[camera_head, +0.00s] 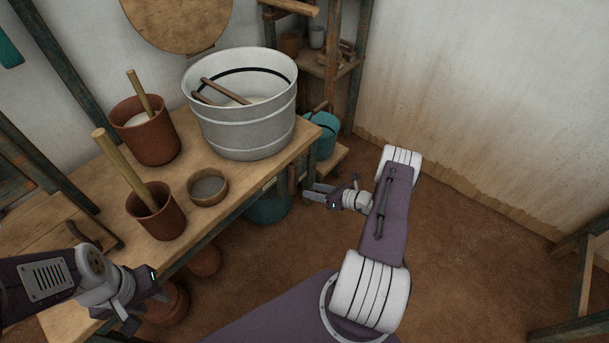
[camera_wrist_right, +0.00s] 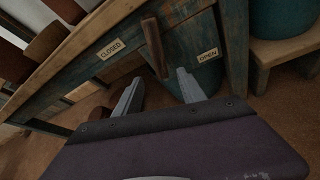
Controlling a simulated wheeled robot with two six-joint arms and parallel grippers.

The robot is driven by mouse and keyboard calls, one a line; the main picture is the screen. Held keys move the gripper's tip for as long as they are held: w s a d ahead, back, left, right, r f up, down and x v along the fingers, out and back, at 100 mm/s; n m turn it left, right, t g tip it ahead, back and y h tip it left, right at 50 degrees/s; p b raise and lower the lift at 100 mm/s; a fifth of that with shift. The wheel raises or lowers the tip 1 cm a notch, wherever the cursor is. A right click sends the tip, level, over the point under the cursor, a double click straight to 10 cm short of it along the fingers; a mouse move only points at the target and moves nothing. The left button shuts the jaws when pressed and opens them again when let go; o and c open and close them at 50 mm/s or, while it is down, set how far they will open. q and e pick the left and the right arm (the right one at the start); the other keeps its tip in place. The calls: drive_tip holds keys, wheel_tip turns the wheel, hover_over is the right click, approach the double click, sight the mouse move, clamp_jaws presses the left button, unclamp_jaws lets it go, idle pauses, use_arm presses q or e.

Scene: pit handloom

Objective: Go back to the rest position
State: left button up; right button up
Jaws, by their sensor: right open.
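My right gripper (camera_head: 312,193) is off the table's right end, in front of its side. In the right wrist view its two fingers (camera_wrist_right: 160,78) are apart. A wooden lever (camera_wrist_right: 152,45) shows in the gap between the fingertips, and I see no grip on it. Signs reading CLOSED (camera_wrist_right: 111,48) and OPEN (camera_wrist_right: 207,55) flank the lever. My left gripper (camera_head: 148,300) hangs over the table's near left edge, close to a clay pot (camera_head: 172,303) below. I see nothing held in it, but its finger gap is unclear.
The wooden table (camera_head: 235,180) carries a large white tub (camera_head: 245,130), two clay pots (camera_head: 150,145) with sticks and a small bowl (camera_head: 208,188). A teal bucket (camera_head: 325,140) stands behind my right gripper. Open floor (camera_head: 480,240) lies to the right.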

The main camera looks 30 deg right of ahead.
drive_tip(key=s+a+r+n+g+y, duration=0.1)
drive_tip(key=s+a+r+n+g, duration=0.2)
drive_tip(key=a+r+n+g, duration=0.25)
drive_tip(key=s+a+r+n+g+y, duration=0.2)
drive_tip(key=a+r+n+g, duration=0.15)
drive_tip(key=a+n, duration=0.45)
drive_tip(key=s+a+r+n+g+h, duration=0.4)
drive_tip(key=s+r+n+h, duration=0.3)
drive_tip(key=s+n, duration=0.6)
wheel_tip(320, 180, up, 37)
drive_tip(key=n+t+h+p, duration=0.2)
drive_tip(key=n+p, duration=0.5)
drive_tip(key=p, duration=2.6)
drive_tip(key=shift+s, duration=0.35)
drive_tip(key=shift+n, duration=0.25)
